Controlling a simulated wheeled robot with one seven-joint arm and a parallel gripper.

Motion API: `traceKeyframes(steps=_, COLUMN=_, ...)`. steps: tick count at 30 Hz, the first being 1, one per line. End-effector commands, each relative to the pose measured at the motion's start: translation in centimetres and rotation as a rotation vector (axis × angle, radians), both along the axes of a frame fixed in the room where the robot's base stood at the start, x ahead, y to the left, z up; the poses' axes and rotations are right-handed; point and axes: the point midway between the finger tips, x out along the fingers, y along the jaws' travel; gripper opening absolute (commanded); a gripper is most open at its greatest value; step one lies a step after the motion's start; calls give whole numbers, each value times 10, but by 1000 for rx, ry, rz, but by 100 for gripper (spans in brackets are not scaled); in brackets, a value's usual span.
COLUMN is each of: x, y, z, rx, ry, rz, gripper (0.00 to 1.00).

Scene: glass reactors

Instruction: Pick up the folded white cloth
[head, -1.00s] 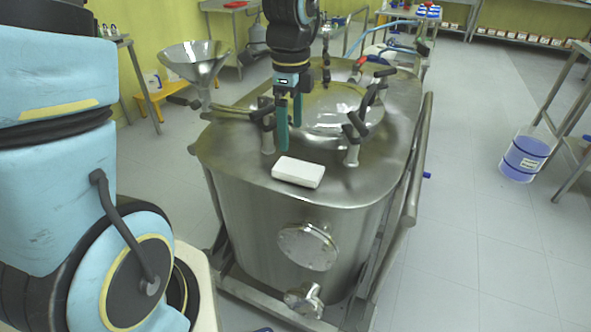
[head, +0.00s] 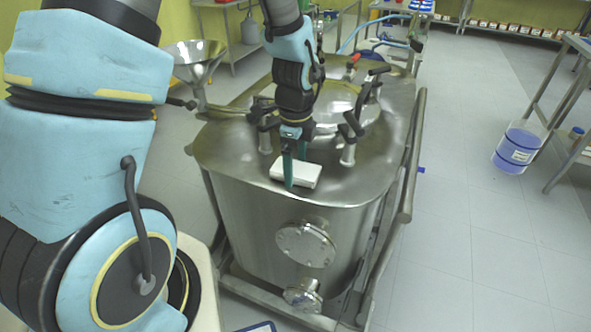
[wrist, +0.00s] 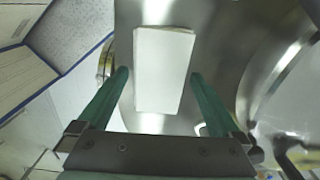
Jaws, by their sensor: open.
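The folded white cloth (head: 308,173) lies flat as a small white block on the front part of the steel reactor's top (head: 225,150). In the wrist view the cloth (wrist: 162,70) shows ahead of my gripper (wrist: 158,98), in line with the gap between its two green fingers. The fingers are apart, one on each side of the cloth's near end, with space visible on both sides. In the head view my gripper (head: 295,173) points down at the cloth, and one finger overlaps its left part. I cannot tell how far the fingertips are above the reactor top.
Clamp handles (head: 348,140) and a domed lid (head: 335,108) stand just behind the cloth. A steel funnel (head: 195,60) rises at the left of the reactor. A rail (head: 408,170) runs along its right side. A blue-filled bucket (head: 517,147) is at the right.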

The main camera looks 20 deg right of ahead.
Motion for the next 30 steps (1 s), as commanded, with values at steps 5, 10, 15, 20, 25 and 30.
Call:
traceKeyframes(steps=5, x=0, y=0, z=-1, rx=0, ry=0, rz=0, gripper=100)
traceKeyframes(steps=10, x=0, y=0, z=-1, rx=0, ry=0, rz=0, gripper=88)
traceKeyframes(steps=15, x=0, y=0, z=-1, rx=0, ry=0, rz=0, gripper=68)
traceKeyframes(steps=20, x=0, y=0, z=-1, rx=0, ry=0, rz=0, gripper=50)
traceKeyframes(steps=25, x=0, y=0, z=-1, rx=0, ry=0, rz=0, gripper=31)
traceKeyframes(steps=30, x=0, y=0, z=-1, rx=0, ry=0, rz=0, gripper=29)
